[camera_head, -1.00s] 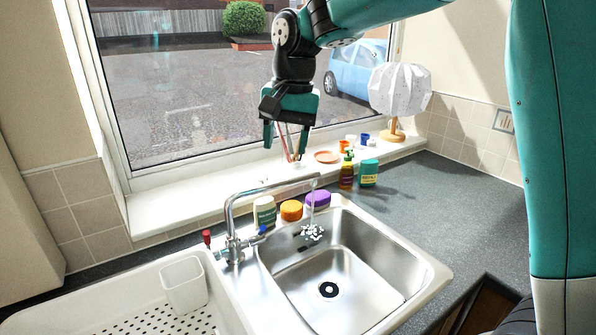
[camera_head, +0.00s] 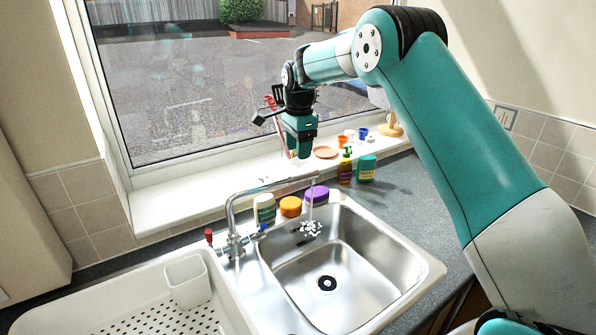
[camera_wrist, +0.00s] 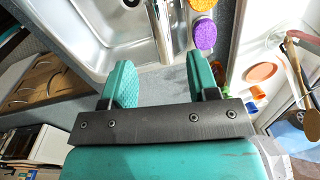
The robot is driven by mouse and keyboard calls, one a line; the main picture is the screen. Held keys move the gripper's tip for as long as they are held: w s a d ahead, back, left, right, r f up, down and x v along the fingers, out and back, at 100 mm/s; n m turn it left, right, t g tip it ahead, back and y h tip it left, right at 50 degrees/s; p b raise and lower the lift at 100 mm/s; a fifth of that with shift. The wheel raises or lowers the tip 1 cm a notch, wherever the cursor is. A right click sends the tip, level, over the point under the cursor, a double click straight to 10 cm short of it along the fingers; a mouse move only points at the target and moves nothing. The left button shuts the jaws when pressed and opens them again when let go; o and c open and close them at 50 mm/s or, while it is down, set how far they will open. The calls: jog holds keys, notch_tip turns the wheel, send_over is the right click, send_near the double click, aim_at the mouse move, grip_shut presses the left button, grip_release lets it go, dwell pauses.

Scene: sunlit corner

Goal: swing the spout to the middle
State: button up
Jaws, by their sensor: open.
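The chrome spout (camera_head: 262,188) rises from the tap behind the sink and reaches right along the basin's back edge. Water (camera_head: 311,205) runs from its tip into the back of the basin (camera_head: 345,250). My gripper (camera_head: 300,155) hangs just above and behind the spout's tip, in front of the window sill. In the wrist view my gripper (camera_wrist: 160,68) is open and empty, fingers wide apart. The spout (camera_wrist: 171,30) shows ahead, roughly in line with the gap between them. I see no contact; the exact distance is unclear.
A soap bottle (camera_head: 346,167) and a green tub (camera_head: 366,168) stand right of the gripper. Red and blue tap handles flank the tap. The space over the basin is free.

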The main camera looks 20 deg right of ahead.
aim_at(298, 174)
jog(key=f+p, duration=0.1)
jog(key=f, duration=0.3)
jog(key=f+p, duration=0.1)
jog(key=f, duration=0.3)
jog(key=shift+w+f, duration=0.2)
jog(key=shift+f, duration=0.2)
grip_shut()
